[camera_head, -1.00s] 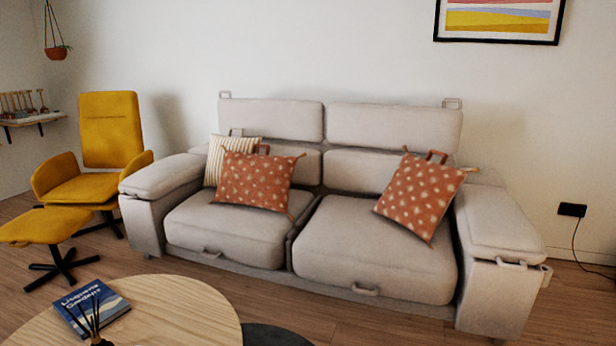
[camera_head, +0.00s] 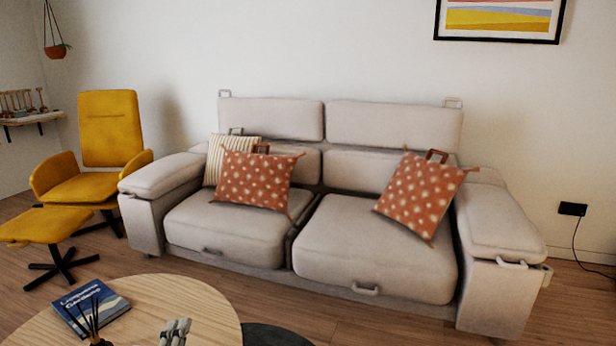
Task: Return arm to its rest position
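Part of a grey gripper, which I take to be my left one (camera_head: 176,328), shows at the bottom edge of the head view, in front of the round wooden table's (camera_head: 205,292) right part. Only its finger ends are in view, close to each other; they are too small and cut off to tell whether they are open or shut. I see nothing between them. My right gripper is not in view.
A blue book (camera_head: 90,308) and dark reed sticks (camera_head: 92,322) are on the table's left part. A grey sofa (camera_head: 375,250) with patterned cushions stands behind. A yellow armchair (camera_head: 110,130) and footstool (camera_head: 38,226) are at left. Floor at the lower right is clear.

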